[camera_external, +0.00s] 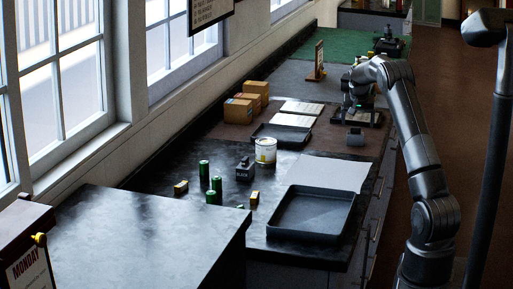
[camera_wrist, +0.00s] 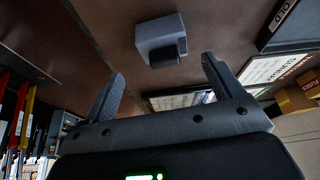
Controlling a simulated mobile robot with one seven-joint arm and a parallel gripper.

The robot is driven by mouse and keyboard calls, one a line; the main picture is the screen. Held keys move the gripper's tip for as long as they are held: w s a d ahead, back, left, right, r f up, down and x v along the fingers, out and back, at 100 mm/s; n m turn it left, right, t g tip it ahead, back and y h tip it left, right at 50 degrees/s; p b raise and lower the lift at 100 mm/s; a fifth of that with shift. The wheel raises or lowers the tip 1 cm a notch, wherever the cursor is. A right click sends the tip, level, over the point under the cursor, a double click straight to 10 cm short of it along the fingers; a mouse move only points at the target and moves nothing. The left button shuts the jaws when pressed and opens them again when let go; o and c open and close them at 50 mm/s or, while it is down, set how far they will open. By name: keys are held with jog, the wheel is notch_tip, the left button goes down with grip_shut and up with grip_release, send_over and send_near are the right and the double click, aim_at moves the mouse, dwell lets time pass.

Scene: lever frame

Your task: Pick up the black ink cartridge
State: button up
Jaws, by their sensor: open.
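A small dark block with a pale label that seems to read "BLACK" (camera_external: 244,171) stands on the dark counter in the external view, left of the white can. It looks like the black ink cartridge, though it is small. My gripper (camera_external: 357,100) is well beyond it, over the brown mat. In the wrist view my gripper (camera_wrist: 162,68) is open, with nothing between its fingers. A grey block with a black rounded part (camera_wrist: 160,37) lies beyond the fingertips, apart from them. It also shows in the external view (camera_external: 355,138), just nearer the camera than my gripper.
A white can (camera_external: 265,151), green cylinders (camera_external: 204,170) and small yellow-and-black blocks (camera_external: 181,188) stand near the labelled block. An empty black tray (camera_external: 312,212) lies right of them. Cardboard boxes (camera_external: 240,108) stand by the window wall. Another tray (camera_external: 282,136) borders the brown mat.

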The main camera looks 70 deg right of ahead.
aim_at(356, 128)
jog(key=x, duration=0.7)
jog(key=shift+w+a+f, duration=0.1)
jog(key=shift+w+f, duration=0.05)
jog(key=shift+w, duration=0.15)
jog(key=shift+c, duration=0.2)
jog(key=c, duration=1)
